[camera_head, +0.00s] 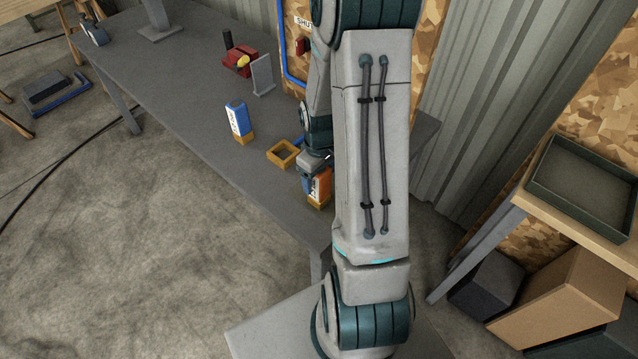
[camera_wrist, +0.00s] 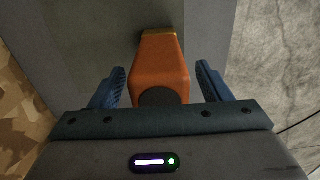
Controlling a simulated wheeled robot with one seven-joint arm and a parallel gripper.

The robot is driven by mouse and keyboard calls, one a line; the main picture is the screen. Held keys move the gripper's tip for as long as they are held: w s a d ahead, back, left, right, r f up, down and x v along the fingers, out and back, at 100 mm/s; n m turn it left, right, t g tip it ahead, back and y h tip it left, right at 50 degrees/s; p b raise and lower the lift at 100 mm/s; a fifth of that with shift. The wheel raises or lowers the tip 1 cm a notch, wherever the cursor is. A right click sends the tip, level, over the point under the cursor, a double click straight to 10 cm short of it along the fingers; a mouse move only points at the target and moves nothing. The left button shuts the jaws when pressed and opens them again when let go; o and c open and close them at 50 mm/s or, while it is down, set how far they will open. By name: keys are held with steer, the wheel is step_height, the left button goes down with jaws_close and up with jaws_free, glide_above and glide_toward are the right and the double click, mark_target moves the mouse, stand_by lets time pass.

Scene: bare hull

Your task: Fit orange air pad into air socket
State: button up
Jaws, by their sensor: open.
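The orange air pad (camera_head: 320,186) stands near the front end of the grey bench, with a yellow base (camera_head: 317,202) at its foot. In the wrist view the orange pad (camera_wrist: 163,68) lies between the two fingers of my gripper (camera_wrist: 161,69), with a gap on each side. My gripper (camera_head: 312,172) is open around the pad's upper part. An empty yellow square frame (camera_head: 271,155) lies just left of the pad; I cannot tell whether it is the air socket. A blue and white pad (camera_head: 237,117) stands upright in a yellow base (camera_head: 243,139) farther left.
The grey bench (camera_head: 185,85) has a red device with a yellow part (camera_head: 239,63) and a grey upright plate (camera_head: 263,75) farther back. A wall panel (camera_head: 432,40) stands close behind the bench. A dark tray (camera_head: 585,183) sits on a side table at right.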

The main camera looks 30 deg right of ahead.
steer(key=shift+f, duration=1.05)
steer(key=shift+w, duration=0.1)
steer(key=c, duration=1.3)
steer(key=shift+o, duration=0.2)
steer(key=shift+r, duration=0.1)
